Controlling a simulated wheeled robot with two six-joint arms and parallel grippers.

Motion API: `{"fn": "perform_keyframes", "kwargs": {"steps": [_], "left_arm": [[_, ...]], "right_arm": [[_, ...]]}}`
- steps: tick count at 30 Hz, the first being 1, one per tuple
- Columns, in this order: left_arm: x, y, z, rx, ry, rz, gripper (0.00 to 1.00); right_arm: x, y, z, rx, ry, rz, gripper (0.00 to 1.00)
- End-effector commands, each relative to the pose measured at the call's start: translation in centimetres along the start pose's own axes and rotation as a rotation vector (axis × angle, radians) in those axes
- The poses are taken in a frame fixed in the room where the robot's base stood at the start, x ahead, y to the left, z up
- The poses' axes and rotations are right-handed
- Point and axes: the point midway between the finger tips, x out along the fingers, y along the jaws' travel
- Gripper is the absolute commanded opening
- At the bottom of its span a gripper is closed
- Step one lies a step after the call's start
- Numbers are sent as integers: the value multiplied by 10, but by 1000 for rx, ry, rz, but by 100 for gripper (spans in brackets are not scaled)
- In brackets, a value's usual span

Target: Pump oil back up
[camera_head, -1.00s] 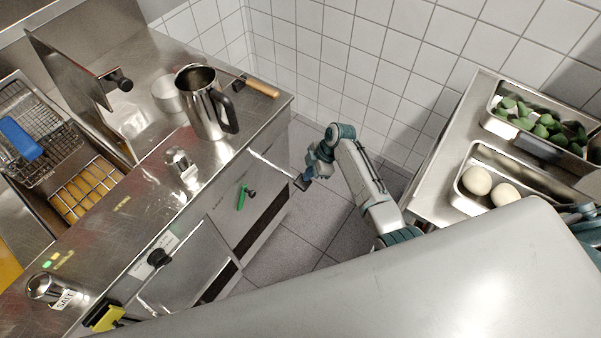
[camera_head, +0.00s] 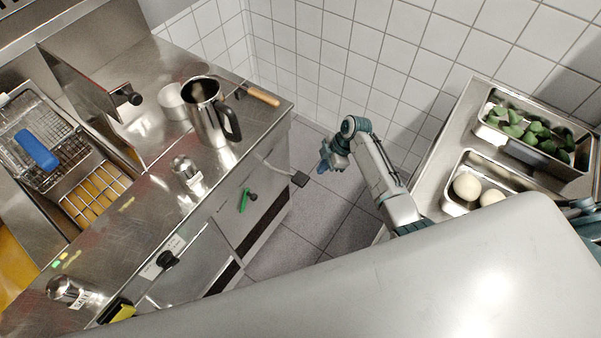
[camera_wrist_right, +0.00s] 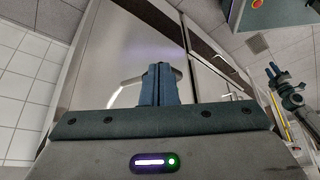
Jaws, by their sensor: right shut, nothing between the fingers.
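The steel fryer unit (camera_head: 205,250) stands at the left with yellow oil (camera_head: 97,188) under a wire rack. Its front has a green handle (camera_head: 244,199), a black knob (camera_head: 167,259) and a thin metal bar ending in a black square piece (camera_head: 300,179). My right gripper (camera_head: 323,170) is in front of the unit, just right of the black piece, with a small gap between them. Its blue fingers (camera_wrist_right: 160,84) are together and empty in the right wrist view, before a steel front panel.
A steel jug (camera_head: 205,110), a salt shaker (camera_head: 68,290) and another shaker (camera_head: 184,170) stand on the worktop. A fry basket (camera_head: 60,150) sits at the left. The right counter (camera_head: 432,180) holds trays of green and pale food. Tiled floor is free between.

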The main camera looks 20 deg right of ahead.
Motion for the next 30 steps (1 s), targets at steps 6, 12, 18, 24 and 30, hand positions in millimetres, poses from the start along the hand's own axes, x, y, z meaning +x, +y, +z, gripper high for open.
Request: {"fn": "perform_keyframes", "kwargs": {"steps": [6,12,18,24,30], "left_arm": [[-35,-2,-4,0,0,0,36],[-42,-3,-4,0,0,0,36],[-41,-3,-4,0,0,0,36],[-43,-3,-4,0,0,0,36],[-53,-4,-5,0,0,0,36]], "right_arm": [[-44,0,-2,-1,0,1,0],[-56,0,0,-1,0,0,0],[-55,0,0,-1,1,1,0],[-54,-2,-1,18,4,17,0],[-51,-21,-12,187,52,152,0]]}}
